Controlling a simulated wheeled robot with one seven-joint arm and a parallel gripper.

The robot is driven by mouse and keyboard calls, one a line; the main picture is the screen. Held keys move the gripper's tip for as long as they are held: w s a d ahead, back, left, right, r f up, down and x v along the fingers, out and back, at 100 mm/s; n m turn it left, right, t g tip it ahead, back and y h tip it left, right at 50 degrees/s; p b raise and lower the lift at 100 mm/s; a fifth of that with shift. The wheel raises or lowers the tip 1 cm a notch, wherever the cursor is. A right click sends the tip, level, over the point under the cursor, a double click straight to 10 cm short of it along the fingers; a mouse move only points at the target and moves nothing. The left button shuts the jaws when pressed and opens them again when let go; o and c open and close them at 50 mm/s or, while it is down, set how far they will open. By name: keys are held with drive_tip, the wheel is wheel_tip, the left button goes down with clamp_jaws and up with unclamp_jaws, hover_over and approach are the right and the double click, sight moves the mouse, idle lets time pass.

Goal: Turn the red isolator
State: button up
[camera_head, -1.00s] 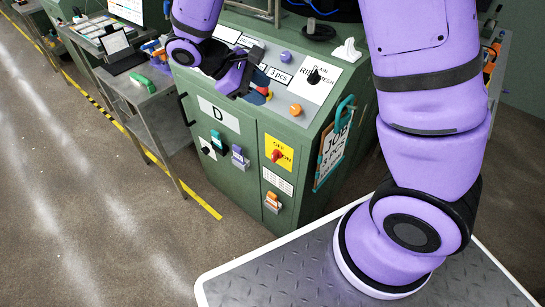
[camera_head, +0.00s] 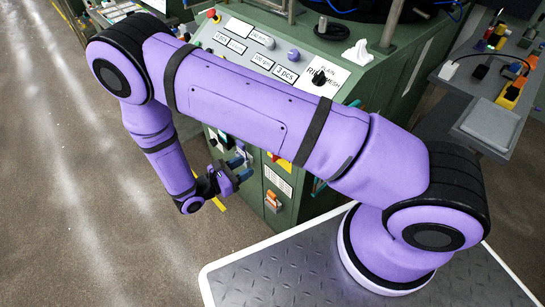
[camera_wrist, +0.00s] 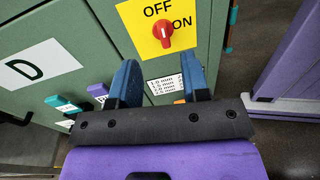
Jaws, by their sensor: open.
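The red isolator (camera_wrist: 163,34) is a round red knob on a yellow plate (camera_wrist: 150,47) marked OFF and ON, on the green cabinet front. In the wrist view its raised grip seems to point up towards OFF. My gripper (camera_wrist: 160,70) is open and empty. Its two blue fingers point at the cabinet, with the knob beyond and above the gap between them, apart from it. In the head view my gripper (camera_head: 241,167) is left of the yellow plate (camera_head: 279,162); my arm hides most of the plate and I cannot make out the knob clearly.
A label D (camera_wrist: 37,64) and teal and purple switches (camera_wrist: 98,90) sit left of the plate. A white label (camera_wrist: 166,84) is below it. An orange switch (camera_head: 273,197) is lower on the cabinet. Console knobs (camera_head: 294,54) are above. A grey side table (camera_head: 470,90) stands right.

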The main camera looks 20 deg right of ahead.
drive_tip(key=w+d+f+n+t, duration=0.1)
drive_tip(key=w+d+f, duration=0.1)
drive_tip(key=d, duration=0.8)
drive_tip(key=shift+w+d+f+n+t, duration=0.2)
drive_tip(key=shift+f+n+t, duration=0.15)
drive_tip(key=shift+f, duration=0.4)
clamp_jaws()
